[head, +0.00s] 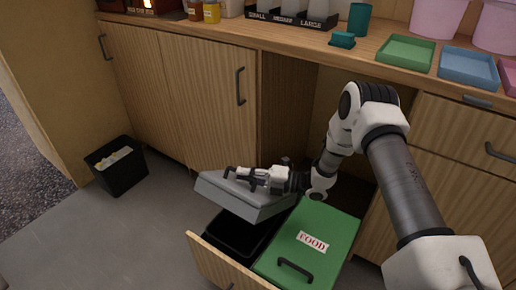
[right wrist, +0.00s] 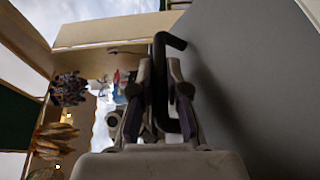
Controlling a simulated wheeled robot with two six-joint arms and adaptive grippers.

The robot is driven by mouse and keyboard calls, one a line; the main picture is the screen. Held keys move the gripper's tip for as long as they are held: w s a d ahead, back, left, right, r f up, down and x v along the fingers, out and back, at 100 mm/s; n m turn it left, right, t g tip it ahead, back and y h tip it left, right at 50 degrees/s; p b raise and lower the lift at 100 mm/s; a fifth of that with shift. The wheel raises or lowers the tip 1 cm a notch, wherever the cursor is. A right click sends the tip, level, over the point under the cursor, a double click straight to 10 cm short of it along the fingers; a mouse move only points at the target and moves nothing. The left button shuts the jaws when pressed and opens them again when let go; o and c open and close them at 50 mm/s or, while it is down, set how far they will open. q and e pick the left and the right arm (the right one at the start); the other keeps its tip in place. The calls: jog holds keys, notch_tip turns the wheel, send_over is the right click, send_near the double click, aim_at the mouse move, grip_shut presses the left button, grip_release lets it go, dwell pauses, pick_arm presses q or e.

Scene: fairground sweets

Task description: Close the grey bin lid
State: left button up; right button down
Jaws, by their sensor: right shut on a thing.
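The grey bin lid (head: 222,193) is raised over a dark bin (head: 233,236) in the pulled-out drawer, with a gap between them. My right gripper (head: 240,175) lies along the top of the lid. In the right wrist view the lid (right wrist: 255,75) fills the right side, and its black bar handle (right wrist: 160,65) runs between the fingers of my right gripper (right wrist: 160,85), which is shut on it. In the head view the gripper hides most of that handle. My left gripper is in neither view.
A green lid (head: 325,232) marked FOOD, with a black handle, lies beside the grey one in the same drawer (head: 212,264). A black waste bin (head: 120,174) stands on the floor at left. The counter (head: 250,32) above holds trays and cups.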

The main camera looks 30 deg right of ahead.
jog(key=s+a+f+n+h+b, duration=0.1)
jog(key=a+f, duration=0.3)
jog(key=f, duration=0.4)
jog(key=s+a+f+n+h+b, duration=0.1)
jog(key=s+a+f+n+b, duration=0.2)
jog(key=f, duration=0.5)
jog(key=shift+a+f+n+g, duration=0.35)
jog(key=shift+a+n+g, duration=0.05)
jog(key=shift+n, duration=0.2)
jog(key=shift+s+f, duration=0.1)
jog(key=c, duration=1.4)
grip_release()
jog(key=shift+f, duration=0.1)
jog(key=shift+c, duration=0.2)
jog(key=v, duration=1.1)
jog(key=shift+s+d+r, duration=0.2)
jog(key=shift+s+d, duration=0.05)
